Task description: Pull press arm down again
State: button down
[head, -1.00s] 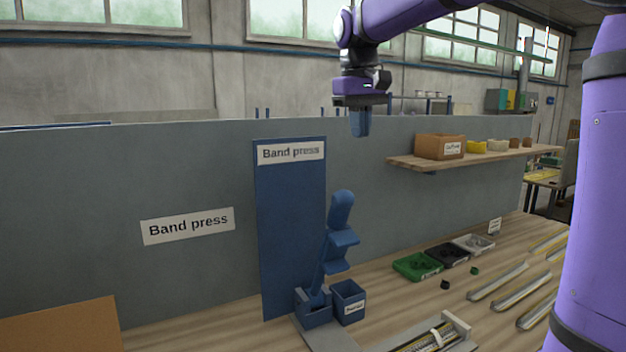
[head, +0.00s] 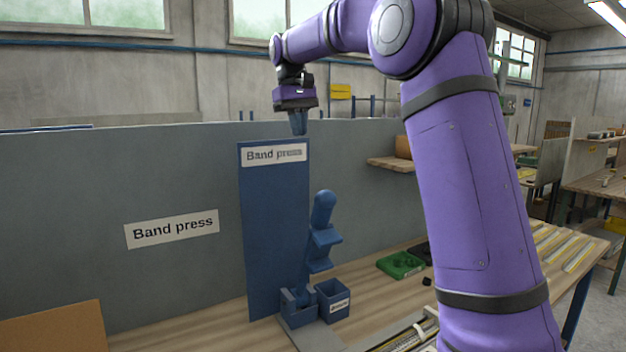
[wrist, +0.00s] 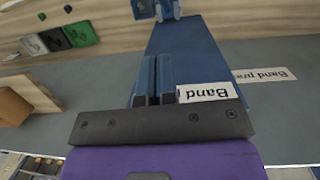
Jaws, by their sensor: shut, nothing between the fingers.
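The blue press arm (head: 322,232) stands raised, tilted slightly right, above the blue press base (head: 297,303) on the bench. It has a rounded knob at its top. In the wrist view the press (wrist: 165,9) shows only partly, at the top edge. My gripper (head: 298,126) is high above the press, just over the top of the blue "Band press" panel (head: 273,225), pointing down. Its blue fingers (wrist: 156,78) are together with nothing held. It is apart from the press arm.
A blue labelled bin (head: 333,302) stands beside the press base. A green tray (head: 401,265) lies to the right on the wooden bench. A grey partition (head: 80,220) runs behind. A shelf (head: 388,163) sticks out at right. My purple arm hides part of the bench.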

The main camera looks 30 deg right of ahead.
jog(key=shift+f, duration=0.1)
jog(key=shift+s+d+f, duration=0.2)
jog(key=shift+s+f, duration=0.65)
jog(key=shift+f, duration=1.1)
jog(key=shift+s+d+f, duration=0.2)
jog(key=shift+s+f, duration=0.7)
jog(key=shift+f, duration=1)
jog(key=shift+s+d+f, duration=0.2)
jog(key=shift+s+f, duration=0.65)
jog(key=shift+f, duration=1.1)
jog(key=shift+s, duration=0.15)
